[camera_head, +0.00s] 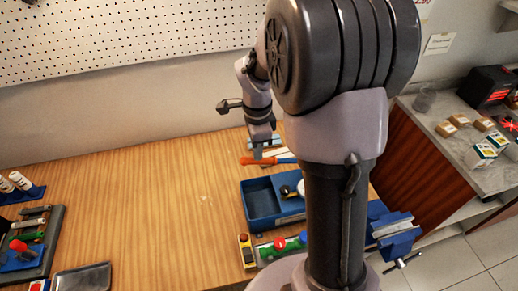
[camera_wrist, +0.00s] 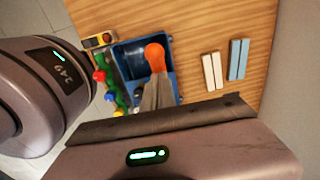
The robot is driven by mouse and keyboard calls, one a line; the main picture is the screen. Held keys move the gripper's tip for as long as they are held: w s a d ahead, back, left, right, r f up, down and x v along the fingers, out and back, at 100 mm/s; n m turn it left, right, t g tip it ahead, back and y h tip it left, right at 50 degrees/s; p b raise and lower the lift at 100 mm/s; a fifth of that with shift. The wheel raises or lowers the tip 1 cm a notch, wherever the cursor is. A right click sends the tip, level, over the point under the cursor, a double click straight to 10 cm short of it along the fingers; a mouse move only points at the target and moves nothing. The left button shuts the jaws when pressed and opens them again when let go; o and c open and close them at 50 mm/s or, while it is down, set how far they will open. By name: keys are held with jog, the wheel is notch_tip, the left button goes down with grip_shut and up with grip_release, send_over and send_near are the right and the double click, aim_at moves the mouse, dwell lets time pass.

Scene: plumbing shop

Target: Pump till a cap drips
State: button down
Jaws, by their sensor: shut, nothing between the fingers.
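A test pump has an open blue tank (camera_head: 259,205) on the bench, also seen in the wrist view (camera_wrist: 128,58). Its orange lever (camera_head: 284,160) shows in the wrist view as an orange grip (camera_wrist: 155,56). My gripper (camera_head: 257,155) is shut and empty, close to the lever's left end; I cannot tell whether they touch. No drip is discernible.
A yellow boxed device (camera_head: 246,251) sits at the row's left end. A blue vise (camera_head: 393,233) is at the bench's right edge. A tool tray (camera_head: 33,246) and dark tray (camera_head: 82,279) lie left. White (camera_wrist: 212,70) and blue (camera_wrist: 238,59) bars lie right of the tank.

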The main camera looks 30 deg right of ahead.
notch_tip(320, 180, down, 9)
jog(key=a+b, duration=0.1)
jog(key=b, duration=0.7)
jog(key=r+p, duration=0.3)
jog(key=r, duration=0.1)
jog(key=d+r+p, duration=0.1)
jog(key=r+p, duration=0.6)
jog(key=r, duration=0.2)
jog(key=shift+d+p, duration=0.25)
jog(key=shift+p, duration=0.15)
notch_tip(320, 180, down, 13)
jog(key=a+b, duration=0.2)
jog(key=b, duration=1)
jog(key=r+p, duration=0.3)
jog(key=r, duration=0.1)
jog(key=d+r+p, duration=0.1)
jog(key=r+p, duration=0.3)
jog(key=d+r+p, duration=0.1)
jog(key=r+p, duration=0.2)
jog(key=r, duration=0.2)
jog(key=shift+p, duration=0.4)
jog(key=shift+f+b, duration=0.3)
notch_tip(320, 180, up, 5)
jog(key=p, duration=0.3)
jog(key=shift+p, duration=0.4)
